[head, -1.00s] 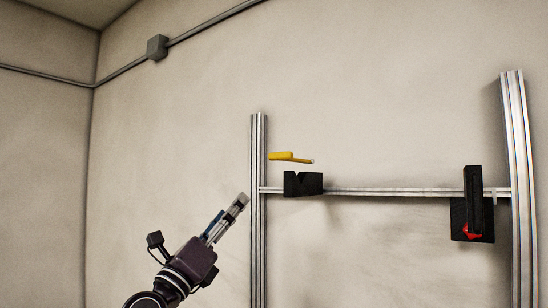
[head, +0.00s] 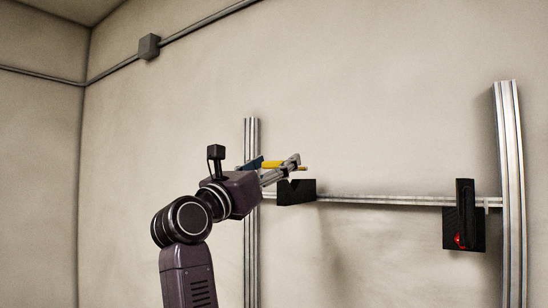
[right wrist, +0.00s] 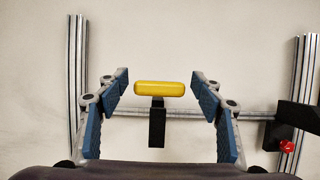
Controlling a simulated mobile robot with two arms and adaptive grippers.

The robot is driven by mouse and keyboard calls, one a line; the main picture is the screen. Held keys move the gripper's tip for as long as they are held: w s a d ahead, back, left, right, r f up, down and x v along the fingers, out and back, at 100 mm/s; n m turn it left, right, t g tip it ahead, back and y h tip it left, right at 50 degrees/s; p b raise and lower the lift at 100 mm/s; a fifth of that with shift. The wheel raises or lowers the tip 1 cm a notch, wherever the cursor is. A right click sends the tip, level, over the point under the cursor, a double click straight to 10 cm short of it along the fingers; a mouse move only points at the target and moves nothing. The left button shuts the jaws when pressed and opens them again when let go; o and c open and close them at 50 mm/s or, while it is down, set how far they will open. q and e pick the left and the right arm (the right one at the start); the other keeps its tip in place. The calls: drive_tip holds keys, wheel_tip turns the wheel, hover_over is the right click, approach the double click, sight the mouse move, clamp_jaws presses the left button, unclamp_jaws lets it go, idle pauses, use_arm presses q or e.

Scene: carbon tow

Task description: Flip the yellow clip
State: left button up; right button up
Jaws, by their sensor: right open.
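The yellow clip (head: 272,164) shows as a thin bar above the black notched block (head: 297,192) on the crossbar, partly hidden by my right gripper (head: 277,162) in the head view. In the right wrist view the clip (right wrist: 160,89) is a rounded yellow bar lying crosswise, with the black block (right wrist: 157,126) below it. My right gripper (right wrist: 160,92) is open, with one blue-padded finger to each side of the clip. A gap shows between the clip and each finger. My left gripper is not in view.
A metal crossbar (head: 380,199) runs between a left upright (head: 251,270) and a right upright (head: 512,190). A black block with a red part (head: 463,222) sits at the crossbar's right end.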

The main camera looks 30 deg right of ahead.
drive_tip(key=shift+d, duration=0.1)
clamp_jaws()
drive_tip(key=shift+d+r, duration=0.1)
idle(0.4)
